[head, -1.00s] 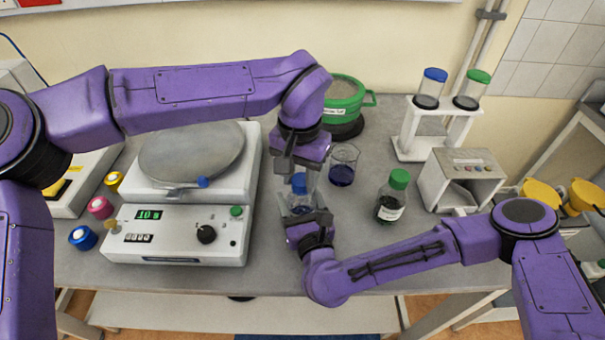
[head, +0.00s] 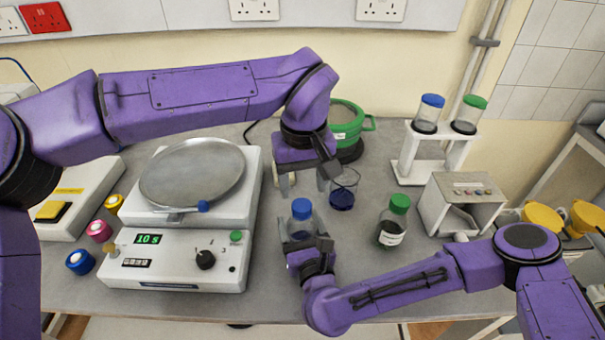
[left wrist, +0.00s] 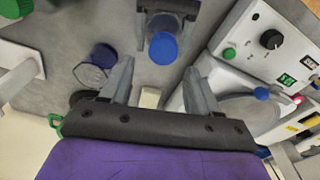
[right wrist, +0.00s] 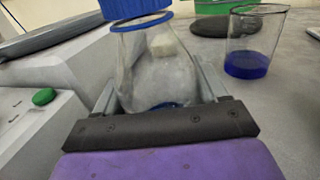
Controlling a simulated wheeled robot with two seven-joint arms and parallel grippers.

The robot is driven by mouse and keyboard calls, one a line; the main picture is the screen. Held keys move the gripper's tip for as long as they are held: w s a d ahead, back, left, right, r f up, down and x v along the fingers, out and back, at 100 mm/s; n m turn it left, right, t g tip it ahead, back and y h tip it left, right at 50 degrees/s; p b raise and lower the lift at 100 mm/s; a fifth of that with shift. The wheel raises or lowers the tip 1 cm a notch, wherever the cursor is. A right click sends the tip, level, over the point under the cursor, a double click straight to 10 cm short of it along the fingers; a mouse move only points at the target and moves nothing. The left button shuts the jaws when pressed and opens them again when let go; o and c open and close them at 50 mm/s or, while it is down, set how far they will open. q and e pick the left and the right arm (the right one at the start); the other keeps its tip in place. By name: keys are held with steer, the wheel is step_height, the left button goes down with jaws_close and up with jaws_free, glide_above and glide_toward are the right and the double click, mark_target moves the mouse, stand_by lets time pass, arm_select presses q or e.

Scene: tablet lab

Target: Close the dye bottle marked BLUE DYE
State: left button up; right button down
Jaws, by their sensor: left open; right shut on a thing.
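The dye bottle (head: 301,228) is clear, with blue low inside, and stands upright at the bench front; no label is readable. A blue cap (head: 302,208) sits on its top, also seen in the left wrist view (left wrist: 163,48) and right wrist view (right wrist: 136,8). I cannot tell how tight it is. My right gripper (head: 310,245) is shut around the bottle's body from the front. My left gripper (head: 308,180) is open and empty, behind and above the bottle, apart from the cap.
A beaker of blue liquid (head: 342,198) stands close right of my left gripper. A green-capped bottle (head: 393,222) is farther right. A pale block (left wrist: 150,97) lies behind the bottle. The balance-like machine (head: 175,262) is on the left.

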arm_select(q)
steer(key=n, duration=0.3)
steer(key=r+n, duration=0.1)
steer(key=n, duration=0.2)
steer(key=shift+r+n, duration=0.1)
steer(key=shift+n, duration=0.3)
arm_select(e)
steer(key=shift+f, duration=0.1)
arm_select(q)
steer(key=n, duration=0.3)
steer(key=shift+r, duration=0.25)
steer(key=n, duration=0.6)
steer(key=shift+r, duration=0.35)
steer(key=n, duration=0.4)
steer(key=shift+r, duration=0.15)
steer(key=n, duration=0.6)
steer(key=shift+r, duration=0.15)
steer(key=n, duration=0.3)
steer(key=shift+a+g, duration=0.1)
steer(key=shift+g, duration=0.2)
steer(key=n, duration=0.5)
steer(key=shift+s+r, duration=0.1)
steer(key=n, duration=0.4)
